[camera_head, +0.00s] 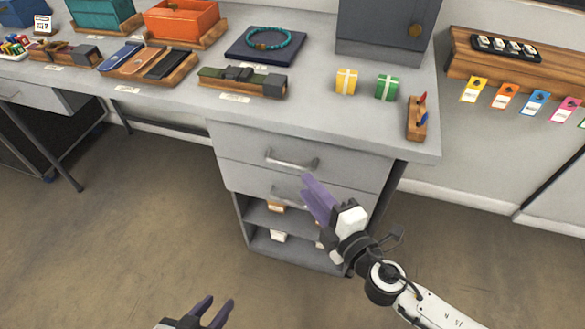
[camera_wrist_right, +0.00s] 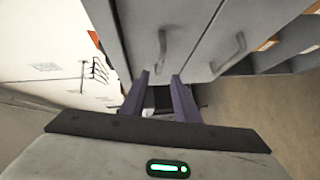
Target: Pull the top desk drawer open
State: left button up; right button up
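The top desk drawer (camera_head: 240,145) is a grey front under the desktop and looks closed, flush with the drawer below. Its metal bar handle (camera_head: 292,164) shows in the head view, and in the right wrist view the handle (camera_wrist_right: 162,50) lies ahead of the fingers. My right gripper (camera_head: 308,181) is open and empty, its purple fingers pointing at the drawer fronts just below and right of that handle in the picture. In the right wrist view its fingers (camera_wrist_right: 162,76) stand apart, with no contact visible. My left gripper (camera_head: 216,302) is open and empty at the bottom edge, away from the desk.
A second drawer handle (camera_head: 290,197) sits just below, partly behind my right fingers. Open shelves (camera_head: 275,217) with small items are beneath. The desktop (camera_head: 330,118) carries boxes, trays and a necklace board (camera_head: 265,47). The floor (camera_head: 150,230) before the desk is clear.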

jog(key=x, duration=0.8)
jog(key=shift+w+a, duration=0.15)
jog(key=shift+w, duration=0.1)
grip_shut()
